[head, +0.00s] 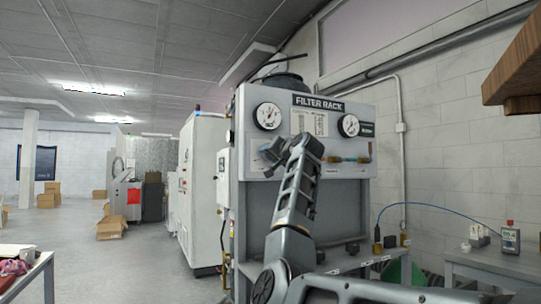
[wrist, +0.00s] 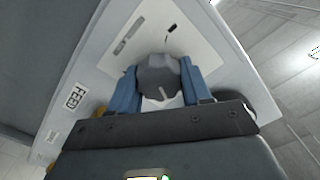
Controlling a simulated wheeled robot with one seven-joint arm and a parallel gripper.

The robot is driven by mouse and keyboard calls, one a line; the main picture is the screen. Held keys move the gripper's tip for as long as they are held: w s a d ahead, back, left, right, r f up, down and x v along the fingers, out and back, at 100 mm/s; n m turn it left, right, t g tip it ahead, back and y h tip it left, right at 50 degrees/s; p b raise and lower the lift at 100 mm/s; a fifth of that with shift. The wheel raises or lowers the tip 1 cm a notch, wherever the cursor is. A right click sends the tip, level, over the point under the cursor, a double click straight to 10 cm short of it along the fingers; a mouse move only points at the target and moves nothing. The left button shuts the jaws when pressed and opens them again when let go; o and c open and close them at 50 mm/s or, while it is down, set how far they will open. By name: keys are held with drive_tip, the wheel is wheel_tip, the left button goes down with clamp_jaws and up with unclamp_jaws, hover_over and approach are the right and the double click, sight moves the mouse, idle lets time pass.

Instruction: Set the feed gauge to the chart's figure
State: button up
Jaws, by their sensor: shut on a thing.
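The filter rack's panel (head: 345,161) stands ahead in the head view, with my arm reaching up across its front. A round feed gauge (head: 268,116) with a white dial is at the upper left of the panel; its reading is too small to tell. A white mark shows on the knob. A FEED label (wrist: 74,96) is left of it.
A second gauge (head: 348,125) is at the panel's upper right, above a horizontal fitting (head: 350,159). A side table (head: 490,262) with bottles stands at right. A wooden shelf (head: 515,70) juts in at upper right. Open floor lies to the left.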

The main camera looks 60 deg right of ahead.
drive_tip(key=o, duration=1)
drive_tip(key=b+v, duration=0.1)
drive_tip(key=v, duration=0.6)
drive_tip(key=shift+s+a, duration=0.2)
drive_tip(key=shift+s, duration=0.1)
